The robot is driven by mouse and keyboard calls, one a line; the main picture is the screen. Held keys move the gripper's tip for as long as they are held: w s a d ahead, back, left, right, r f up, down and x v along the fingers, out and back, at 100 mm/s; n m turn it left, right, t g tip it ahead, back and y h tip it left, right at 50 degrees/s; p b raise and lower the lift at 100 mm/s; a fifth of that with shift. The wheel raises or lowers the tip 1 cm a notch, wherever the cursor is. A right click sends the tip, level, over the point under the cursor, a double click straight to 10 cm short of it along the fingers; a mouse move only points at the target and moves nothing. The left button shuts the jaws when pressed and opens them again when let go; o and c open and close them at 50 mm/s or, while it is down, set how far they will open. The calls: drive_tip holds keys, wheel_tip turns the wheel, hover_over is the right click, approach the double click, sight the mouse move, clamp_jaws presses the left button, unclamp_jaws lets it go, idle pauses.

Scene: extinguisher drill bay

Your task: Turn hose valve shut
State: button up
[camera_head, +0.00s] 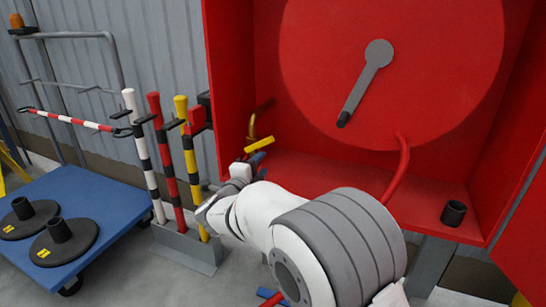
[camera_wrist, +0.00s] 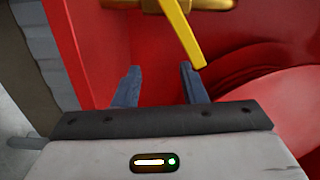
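The hose valve has a brass body (camera_head: 252,126) on a pipe at the left inside wall of the red cabinet, and a yellow lever (camera_head: 259,145). In the wrist view the brass body (camera_wrist: 205,4) is cut off by the top edge, and the yellow lever (camera_wrist: 183,33) slants down to the right. My gripper (camera_head: 258,159) is just below the lever in the head view. In the wrist view my gripper (camera_wrist: 159,69) is open with nothing between its two blue-grey fingers. The lever's lower end is close to the right fingertip; I cannot tell whether they touch.
The red cabinet (camera_head: 235,60) holds a hose reel (camera_head: 330,60) with a grey crank (camera_head: 365,82), a red hose (camera_head: 398,170) and a black cup (camera_head: 454,213). Striped poles (camera_head: 165,160) stand close left of my arm, beside a blue cart (camera_head: 110,205).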

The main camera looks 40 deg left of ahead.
drive_tip(key=shift+w+d+r, duration=0.1)
drive_tip(key=shift+d+r, duration=0.15)
drive_tip(key=shift+d, duration=0.25)
drive_tip(key=shift+r, duration=0.1)
drive_tip(key=p+v, duration=0.2)
drive_tip(key=v, duration=0.6)
drive_tip(key=shift+r, duration=0.15)
drive_tip(key=shift+c, duration=0.4)
